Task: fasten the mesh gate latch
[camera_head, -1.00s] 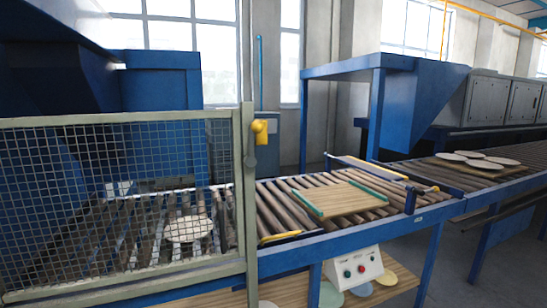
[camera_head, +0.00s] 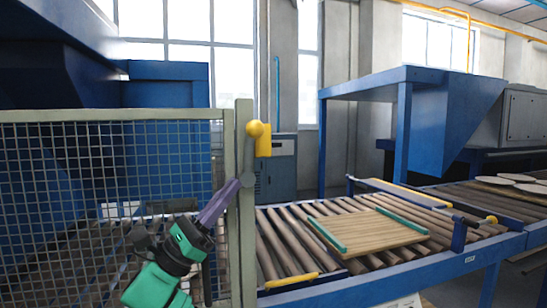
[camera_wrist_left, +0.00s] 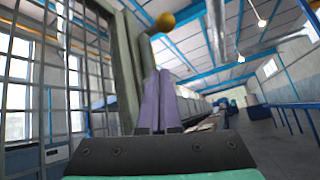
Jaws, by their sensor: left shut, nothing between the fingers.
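The mesh gate (camera_head: 110,115) stands at the left, its frame upright against the post (camera_head: 243,220). The latch is a grey lever (camera_head: 250,158) on the post, pointing up from its pivot, with a yellow ball knob (camera_head: 255,128) at its top. A yellow catch piece (camera_head: 265,142) sits right beside the knob. My left gripper (camera_head: 237,184) is shut and empty, its purple fingertips close to the lever's lower end; I cannot tell whether they touch. In the left wrist view, the shut fingers (camera_wrist_left: 158,85) point toward the lever, below the yellow knob (camera_wrist_left: 165,22).
A roller conveyor (camera_head: 290,250) runs right of the post, carrying a wooden board with green edge strips (camera_head: 370,232). A blue frame (camera_head: 405,130) stands over it farther back. Pale plates (camera_head: 515,178) lie at the far right. The space above the near rollers is free.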

